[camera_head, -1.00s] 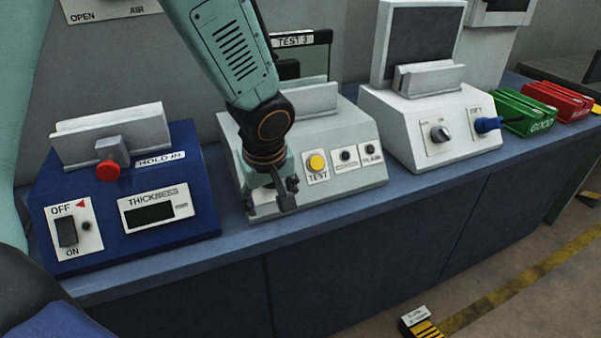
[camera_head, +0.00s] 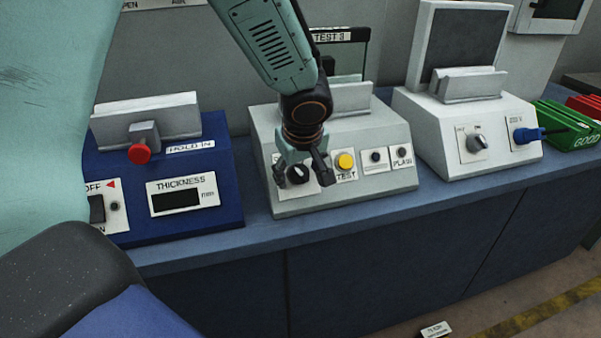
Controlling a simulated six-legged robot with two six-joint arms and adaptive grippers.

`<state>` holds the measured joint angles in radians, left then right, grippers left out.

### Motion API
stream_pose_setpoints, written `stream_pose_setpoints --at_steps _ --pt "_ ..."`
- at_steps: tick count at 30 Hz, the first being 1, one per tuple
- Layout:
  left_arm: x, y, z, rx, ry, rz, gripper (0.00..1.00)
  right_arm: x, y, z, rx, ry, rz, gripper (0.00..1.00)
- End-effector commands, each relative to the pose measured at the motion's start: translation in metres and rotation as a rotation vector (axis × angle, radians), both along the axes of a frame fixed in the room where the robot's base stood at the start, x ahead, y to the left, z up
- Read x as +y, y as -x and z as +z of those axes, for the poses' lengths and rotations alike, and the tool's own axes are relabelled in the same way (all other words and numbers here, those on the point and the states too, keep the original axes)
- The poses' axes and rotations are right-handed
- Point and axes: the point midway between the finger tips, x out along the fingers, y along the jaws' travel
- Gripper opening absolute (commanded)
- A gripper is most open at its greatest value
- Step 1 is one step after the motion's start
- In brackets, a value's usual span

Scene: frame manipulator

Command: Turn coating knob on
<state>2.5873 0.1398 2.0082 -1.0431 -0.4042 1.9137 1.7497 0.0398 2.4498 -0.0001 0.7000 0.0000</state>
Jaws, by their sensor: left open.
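A black knob (camera_head: 298,175) sits on a white plate on the front of the grey-white test box (camera_head: 345,195), left of the yellow TEST button (camera_head: 345,161). My left gripper (camera_head: 301,173) is open, with one finger on each side of this knob; I cannot tell if they touch it. The small lettering by both knobs is unreadable, so I cannot tell which is labelled coating. My right gripper is not in view.
The blue thickness box (camera_head: 222,205) with a red knob (camera_head: 139,153) stands at left, partly hidden by my own body. A blue connector (camera_head: 527,134), a green tray (camera_head: 570,125) and a red tray (camera_head: 586,105) are at right. The blue bench's front edge (camera_head: 350,228) is clear.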

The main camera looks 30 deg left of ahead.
Motion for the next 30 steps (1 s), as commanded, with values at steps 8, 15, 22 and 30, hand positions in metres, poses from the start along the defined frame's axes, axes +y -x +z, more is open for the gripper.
stream_pose_setpoints --at_steps 8,15,22,30 --pt "-0.0021 -0.0016 -0.0001 0.0 0.0 -0.002 0.6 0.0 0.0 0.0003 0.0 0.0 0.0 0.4" --pt "-0.002 -0.0014 -0.0002 0.0 0.0 -0.002 0.4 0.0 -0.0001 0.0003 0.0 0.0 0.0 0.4" --pt "-0.0019 -0.0011 -0.0002 0.001 -0.001 -0.002 0.2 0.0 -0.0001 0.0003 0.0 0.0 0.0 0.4" --pt "-0.002 -0.0011 -0.0003 0.004 -0.003 -0.004 0.1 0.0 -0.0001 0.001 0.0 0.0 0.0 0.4"
